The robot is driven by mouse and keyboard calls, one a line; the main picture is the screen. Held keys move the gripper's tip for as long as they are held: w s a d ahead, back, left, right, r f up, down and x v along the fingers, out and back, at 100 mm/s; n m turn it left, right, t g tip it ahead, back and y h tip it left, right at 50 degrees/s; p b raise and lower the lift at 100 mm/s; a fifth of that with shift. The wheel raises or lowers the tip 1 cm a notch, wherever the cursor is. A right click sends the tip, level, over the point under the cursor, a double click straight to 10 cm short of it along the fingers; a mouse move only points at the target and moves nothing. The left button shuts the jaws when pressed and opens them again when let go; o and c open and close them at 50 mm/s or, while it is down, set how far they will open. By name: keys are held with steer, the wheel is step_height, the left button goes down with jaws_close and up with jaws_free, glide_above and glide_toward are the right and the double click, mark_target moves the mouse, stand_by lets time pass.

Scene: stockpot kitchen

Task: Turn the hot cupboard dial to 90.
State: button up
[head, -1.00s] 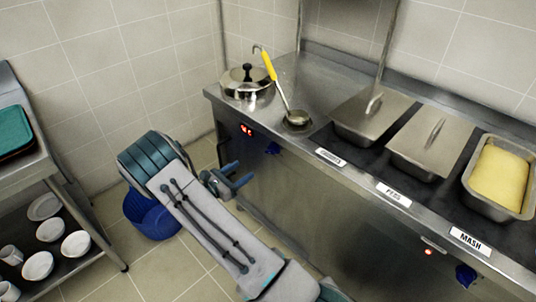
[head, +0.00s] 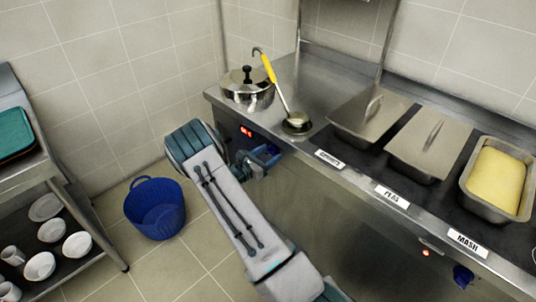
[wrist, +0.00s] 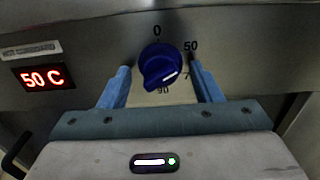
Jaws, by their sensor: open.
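The blue hot cupboard dial (wrist: 160,62) is on the steel front panel in the wrist view. Its white mark is at its lower right, on the side of the partly covered 70 label. The scale shows 0 above, 50 at upper right and 90 below. The red display (wrist: 44,77) reads 50 C; it also shows in the head view (head: 246,131). My gripper (wrist: 160,68) is open, with one blue finger on each side of the dial and visible gaps. In the head view my gripper (head: 266,156) is against the cupboard front and mostly covers the dial.
A second blue dial (head: 464,276) and a red lamp (head: 426,253) are further right on the front. A lidded pot (head: 247,94) and a yellow-handled ladle (head: 272,72) are on the counter. A blue basket (head: 156,210) stands on the floor left of my arm.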

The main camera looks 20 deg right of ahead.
steer(key=c, duration=1)
